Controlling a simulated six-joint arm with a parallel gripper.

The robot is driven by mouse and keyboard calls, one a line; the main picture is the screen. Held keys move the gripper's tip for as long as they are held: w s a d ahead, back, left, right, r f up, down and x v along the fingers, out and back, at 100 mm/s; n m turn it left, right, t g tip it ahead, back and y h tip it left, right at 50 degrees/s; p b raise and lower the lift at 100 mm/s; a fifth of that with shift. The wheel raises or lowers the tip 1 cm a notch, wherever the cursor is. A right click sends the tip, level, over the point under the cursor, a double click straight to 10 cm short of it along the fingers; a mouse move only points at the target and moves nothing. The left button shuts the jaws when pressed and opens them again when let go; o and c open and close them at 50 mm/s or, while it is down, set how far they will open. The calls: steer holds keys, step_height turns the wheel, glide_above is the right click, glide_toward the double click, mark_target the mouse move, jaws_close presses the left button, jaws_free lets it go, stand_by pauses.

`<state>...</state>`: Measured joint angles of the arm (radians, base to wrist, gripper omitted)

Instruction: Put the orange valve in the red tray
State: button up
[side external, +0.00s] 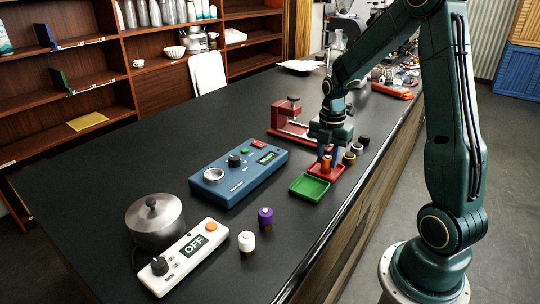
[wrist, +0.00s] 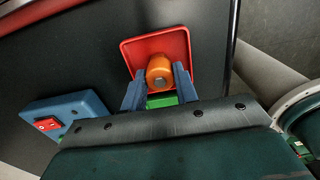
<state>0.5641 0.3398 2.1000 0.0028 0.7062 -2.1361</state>
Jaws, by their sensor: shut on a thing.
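The orange valve (side external: 326,163) is between the fingers of my gripper (side external: 326,160), which is shut on it. In the wrist view the orange valve (wrist: 160,70) shows between the two blue fingertips of my gripper (wrist: 160,78), over the red tray (wrist: 178,38). In the side external view the red tray (side external: 329,177) lies under the gripper on the black bench. I cannot tell whether the valve touches the tray floor.
A green tray (side external: 309,188) adjoins the red tray on the near side. A blue device (side external: 238,178) stands to the left, a red vise-like stand (side external: 287,122) behind it. Several small dark, yellow and grey parts (side external: 349,158) stand right of the gripper. Purple (side external: 265,217) and white (side external: 247,241) parts stand in front.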

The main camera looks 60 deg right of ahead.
mark_target(327, 158)
steer(key=shift+f, duration=0.1)
steer(key=o, duration=1.1)
steer(key=shift+c, duration=0.2)
step_height(327, 158, up, 12)
steer(key=shift+a+r, duration=0.1)
steer(key=shift+r, duration=0.1)
stand_by(0.4)
